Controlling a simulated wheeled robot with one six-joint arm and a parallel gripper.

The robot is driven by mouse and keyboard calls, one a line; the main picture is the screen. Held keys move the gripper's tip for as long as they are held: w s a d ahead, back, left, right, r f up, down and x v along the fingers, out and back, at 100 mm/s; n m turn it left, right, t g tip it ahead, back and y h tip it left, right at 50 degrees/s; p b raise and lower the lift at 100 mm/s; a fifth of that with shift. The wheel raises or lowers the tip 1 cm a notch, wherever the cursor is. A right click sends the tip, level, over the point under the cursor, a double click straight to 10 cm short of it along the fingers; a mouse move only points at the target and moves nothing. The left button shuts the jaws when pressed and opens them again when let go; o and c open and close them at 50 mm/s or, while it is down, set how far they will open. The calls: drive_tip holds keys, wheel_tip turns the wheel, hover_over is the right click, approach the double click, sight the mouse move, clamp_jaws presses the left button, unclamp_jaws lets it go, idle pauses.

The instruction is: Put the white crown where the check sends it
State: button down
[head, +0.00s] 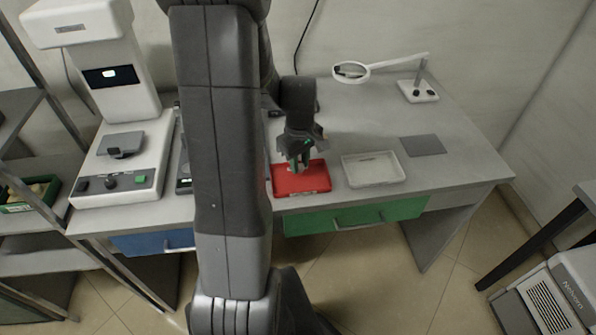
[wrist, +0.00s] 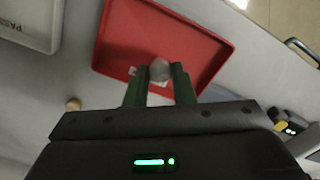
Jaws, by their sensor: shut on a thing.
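My gripper (head: 300,167) is over the red tray (head: 288,189) on the bench. In the wrist view its green fingers (wrist: 160,82) are shut on a small rounded grey-white piece, the white crown (wrist: 159,69). The red tray (wrist: 205,42) lies behind the crown in that view, and a small white label on it is partly covered by a finger. I cannot tell whether the crown touches the tray floor. The white tray (head: 373,170) stands right of the red one; its rim (wrist: 32,38) shows lettering starting "PAS" in the wrist view.
A small tan piece (wrist: 73,104) lies on the bench outside the red tray. A machine with a lit screen (head: 108,76) stands at the left. A ring magnifier (head: 351,71) and a grey mat (head: 423,145) are at the right. My arm hides part of the bench.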

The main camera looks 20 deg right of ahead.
sight(300, 165)
drive_tip(key=shift+f, duration=1.8)
drive_tip(key=shift+f, duration=0.25)
drive_tip(key=c, duration=1.2)
unclamp_jaws()
drive_tip(key=shift+c, duration=0.2)
drive_tip(key=shift+r, duration=0.1)
wheel_tip(300, 165, up, 12)
drive_tip(key=shift+r, duration=0.15)
